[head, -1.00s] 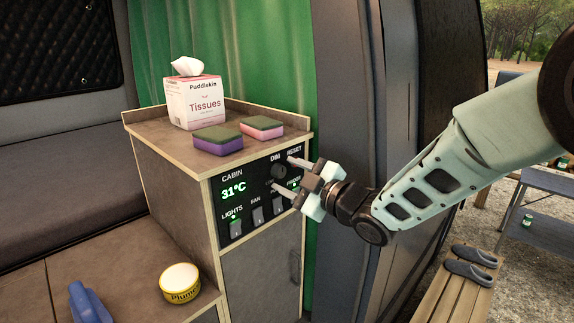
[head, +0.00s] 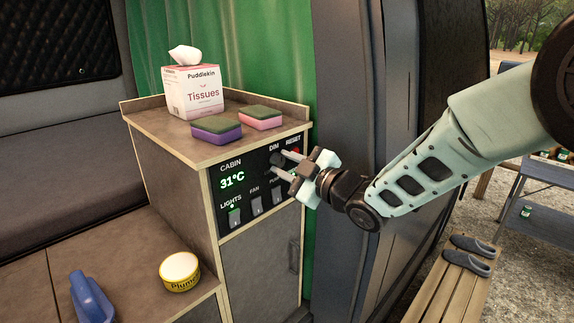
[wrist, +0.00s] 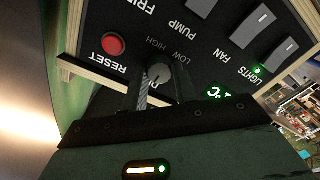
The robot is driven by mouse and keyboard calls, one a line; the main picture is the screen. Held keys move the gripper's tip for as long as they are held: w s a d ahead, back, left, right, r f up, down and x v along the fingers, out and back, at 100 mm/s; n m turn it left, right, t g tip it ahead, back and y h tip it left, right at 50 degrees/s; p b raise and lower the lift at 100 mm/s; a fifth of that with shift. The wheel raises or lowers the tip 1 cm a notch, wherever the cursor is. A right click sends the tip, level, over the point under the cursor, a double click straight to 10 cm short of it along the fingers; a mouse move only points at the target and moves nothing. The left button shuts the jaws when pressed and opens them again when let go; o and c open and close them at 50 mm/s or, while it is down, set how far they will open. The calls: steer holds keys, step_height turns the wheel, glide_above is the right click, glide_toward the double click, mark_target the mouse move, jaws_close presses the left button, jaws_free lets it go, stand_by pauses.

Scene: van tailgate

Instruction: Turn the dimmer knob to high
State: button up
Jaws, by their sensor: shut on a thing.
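The control panel (head: 238,200) is a dark face on the front of the small cabinet. The dimmer knob (head: 276,158) is a round dark knob under the DIM label, partly hidden by my fingers in the head view. In the wrist view, which shows the panel upside down, the grey knob (wrist: 160,72) sits between the two fingers beside the LOW and HIGH marks. My gripper (head: 277,163) is shut on the knob, one finger on each side. The knob's exact setting is hard to read.
The red RESET button (wrist: 114,44) is close beside the fingers. The PUMP, FAN and LIGHTS switches (head: 235,217) are lower on the panel. Two sponges (head: 216,131) and a tissue box (head: 192,92) stand on the cabinet top. A yellow tin (head: 179,271) is at lower left.

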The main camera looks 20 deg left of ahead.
steer(key=m+b, duration=0.2)
steer(key=shift+w+f+m+b, duration=0.1)
steer(key=shift+m+b, duration=0.2)
steer(key=shift+m, duration=0.1)
steer(key=m+b, duration=0.2)
steer(key=m, duration=0.1)
steer(key=shift+m, duration=0.3)
steer(key=m+b, duration=0.1)
steer(key=m, duration=0.5)
steer(key=shift+b, duration=0.4)
steer(key=m, duration=0.5)
steer(key=shift+r+m, duration=0.2)
steer(key=shift+m, duration=0.2)
steer(key=shift+m+b, duration=0.55)
steer(key=shift+m, duration=1.65)
steer(key=shift+a+r, duration=0.1)
steer(key=shift+s, duration=0.2)
steer(key=o, duration=1)
steer(key=shift+c, duration=0.2)
